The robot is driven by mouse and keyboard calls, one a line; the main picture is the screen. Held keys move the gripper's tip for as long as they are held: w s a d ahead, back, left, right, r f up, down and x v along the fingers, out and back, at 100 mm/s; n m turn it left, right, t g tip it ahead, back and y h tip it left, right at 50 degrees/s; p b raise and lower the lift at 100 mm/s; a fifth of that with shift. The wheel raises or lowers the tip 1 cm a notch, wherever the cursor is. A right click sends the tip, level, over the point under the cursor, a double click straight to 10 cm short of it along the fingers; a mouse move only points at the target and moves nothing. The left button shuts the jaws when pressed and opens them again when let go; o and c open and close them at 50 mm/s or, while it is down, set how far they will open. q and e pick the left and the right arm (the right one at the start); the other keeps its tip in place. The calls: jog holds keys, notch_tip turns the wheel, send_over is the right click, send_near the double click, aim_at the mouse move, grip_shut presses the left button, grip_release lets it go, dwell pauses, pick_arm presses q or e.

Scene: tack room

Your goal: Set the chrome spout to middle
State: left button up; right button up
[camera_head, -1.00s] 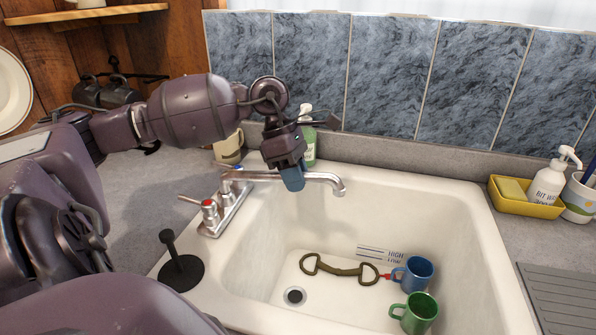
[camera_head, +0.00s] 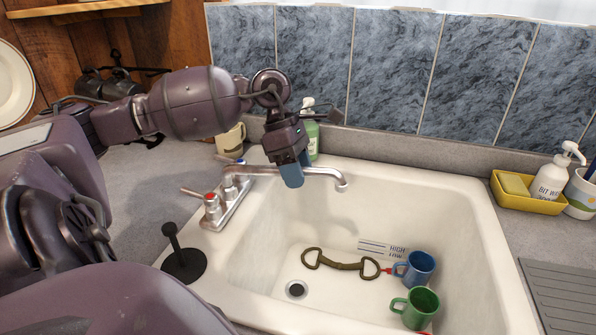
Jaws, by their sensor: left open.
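The chrome spout (camera_head: 318,172) reaches from the faucet base (camera_head: 228,204) at the sink's left rim out over the basin, its tip pointing right. My left gripper (camera_head: 291,178) is at the middle of the spout, its blue fingertip overlapping the spout in the picture. It is open; whether it touches the spout I cannot tell. My right gripper is not in view.
A green bottle (camera_head: 313,140) and a cream mug (camera_head: 230,141) stand behind. A black plunger-like stopper (camera_head: 184,264) sits at left. A yellow tray (camera_head: 530,204) stands at right.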

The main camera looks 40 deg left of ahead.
pick_arm(q)
jog(key=v, duration=1)
jog(key=shift+r+p, duration=0.25)
jog(key=shift+p, duration=0.1)
jog(key=shift+a, duration=0.1)
